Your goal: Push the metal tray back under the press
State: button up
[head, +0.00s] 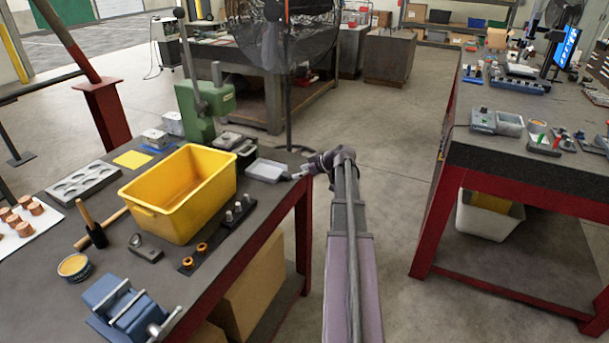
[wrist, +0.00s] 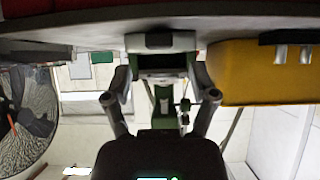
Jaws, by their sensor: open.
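The metal tray (head: 266,170) is a small, shallow grey tray lying on the dark workbench near its right edge. It sits in front of the green press (head: 205,105), out to the right of its dark base. My gripper (head: 301,172) is low at the bench edge, just right of the tray. In the wrist view, which looks upside down, my open gripper (wrist: 160,82) has its two fingers apart with nothing clearly held between them. The tray's pale near end (wrist: 160,42) shows straight ahead of them. I cannot tell whether they touch. The press (wrist: 165,112) shows behind it.
A yellow bin (head: 178,192) stands left of the tray, and it shows close by in the wrist view (wrist: 255,75). A dark strip with metal pegs (head: 222,232) lies in front of the bin. A fan (head: 285,45) stands behind the bench. The floor right of the bench is clear.

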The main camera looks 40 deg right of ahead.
aim_at(290, 175)
jog(key=shift+b+x, duration=1.6)
jog(key=shift+x, duration=1.5)
jog(key=shift+f, duration=0.1)
jog(key=shift+c, duration=0.2)
grip_shut()
